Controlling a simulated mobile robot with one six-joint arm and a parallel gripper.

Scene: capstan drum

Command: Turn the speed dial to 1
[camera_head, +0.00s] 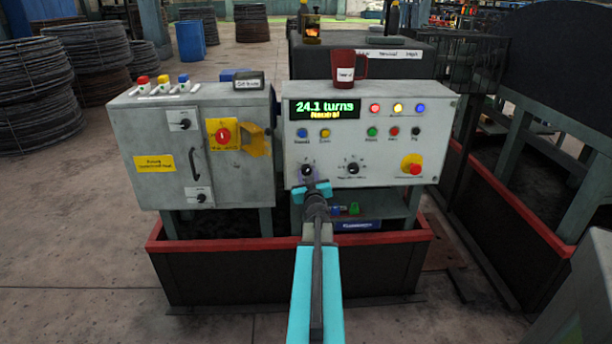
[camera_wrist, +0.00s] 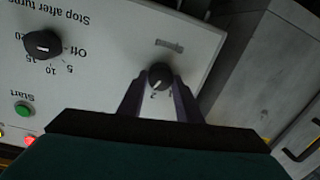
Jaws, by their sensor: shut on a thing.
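The speed dial (camera_head: 307,169) is a small black knob on the front of the pale grey control panel (camera_head: 420,118), at the panel's lower left. It also shows in the wrist view (camera_wrist: 160,75), where the panel appears upside down. My gripper (camera_head: 310,182) reaches the panel from the front, and its two dark fingers (camera_wrist: 158,84) are shut on the dial from both sides. A light pointer mark shows on the knob, with small numerals near its edge partly hidden by the fingers. I cannot tell which number the pointer marks.
A second black dial (camera_head: 353,168), labelled "Stop after turns" in the wrist view, sits to the right. Above are coloured buttons and a display (camera_head: 325,108) reading 24.1 turns. A red emergency button (camera_head: 411,165) is at right. A grey switch cabinet (camera_head: 155,130) stands left.

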